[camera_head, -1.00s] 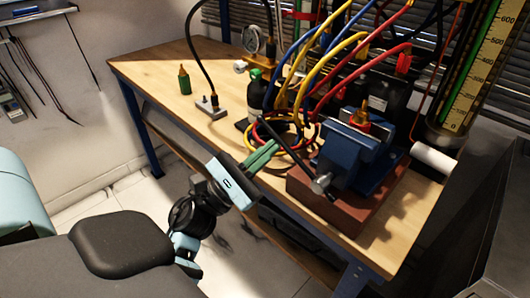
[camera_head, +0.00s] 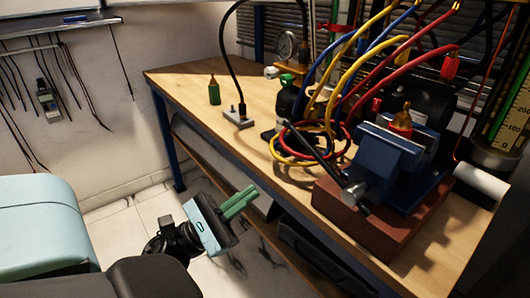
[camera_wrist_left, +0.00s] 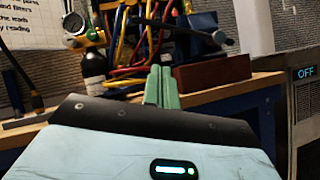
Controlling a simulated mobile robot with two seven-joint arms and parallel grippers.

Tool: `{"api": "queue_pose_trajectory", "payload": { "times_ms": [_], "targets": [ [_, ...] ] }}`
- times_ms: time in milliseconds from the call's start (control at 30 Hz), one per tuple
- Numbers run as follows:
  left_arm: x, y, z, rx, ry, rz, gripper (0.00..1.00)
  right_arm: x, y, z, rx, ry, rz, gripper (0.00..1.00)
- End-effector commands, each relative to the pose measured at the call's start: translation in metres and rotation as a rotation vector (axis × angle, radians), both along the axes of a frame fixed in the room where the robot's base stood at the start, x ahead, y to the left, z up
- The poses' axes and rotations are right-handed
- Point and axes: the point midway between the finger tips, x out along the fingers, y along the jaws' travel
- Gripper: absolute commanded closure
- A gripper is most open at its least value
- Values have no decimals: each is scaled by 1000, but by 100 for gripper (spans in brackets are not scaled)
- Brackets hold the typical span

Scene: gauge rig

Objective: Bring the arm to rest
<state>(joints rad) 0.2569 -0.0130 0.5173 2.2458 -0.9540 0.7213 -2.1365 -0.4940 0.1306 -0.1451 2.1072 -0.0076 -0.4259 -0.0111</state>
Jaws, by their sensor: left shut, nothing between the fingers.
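My left gripper (camera_head: 238,202) is in the head view, in front of the workbench's front edge and clear of it. Its green fingers are together with nothing between them. The fingers also show in the left wrist view (camera_wrist_left: 161,87), pointing toward the bench. My light blue and black left arm comes in from the lower left. My right gripper is in neither view.
The wooden workbench (camera_head: 190,82) holds a blue vise (camera_head: 385,160) on a red-brown block (camera_head: 370,220), coiled red and yellow hoses (camera_head: 300,150), a black bottle (camera_head: 287,100), a small green bottle (camera_head: 214,92) and a dial gauge (camera_head: 286,46). Open floor (camera_head: 125,230) lies left of the bench.

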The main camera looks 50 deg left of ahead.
Motion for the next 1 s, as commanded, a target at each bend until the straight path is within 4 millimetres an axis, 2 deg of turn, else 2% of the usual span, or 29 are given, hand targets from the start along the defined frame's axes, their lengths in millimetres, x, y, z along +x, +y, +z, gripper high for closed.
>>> {"api": "queue_pose_trajectory", "payload": {
  "times_ms": [200,700,767,867,1000],
  "targets": [
    [-10,3,-6,1,0,1,100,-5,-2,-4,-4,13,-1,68],
    [-10,4,-9,-37,16,-13,100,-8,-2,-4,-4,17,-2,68],
    [-10,4,-15,-104,49,-34,100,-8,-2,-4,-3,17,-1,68],
    [-11,5,-33,-318,143,-95,100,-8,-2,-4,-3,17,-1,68],
    [-16,5,-75,-762,327,-190,100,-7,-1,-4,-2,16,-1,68]
  ]
}}
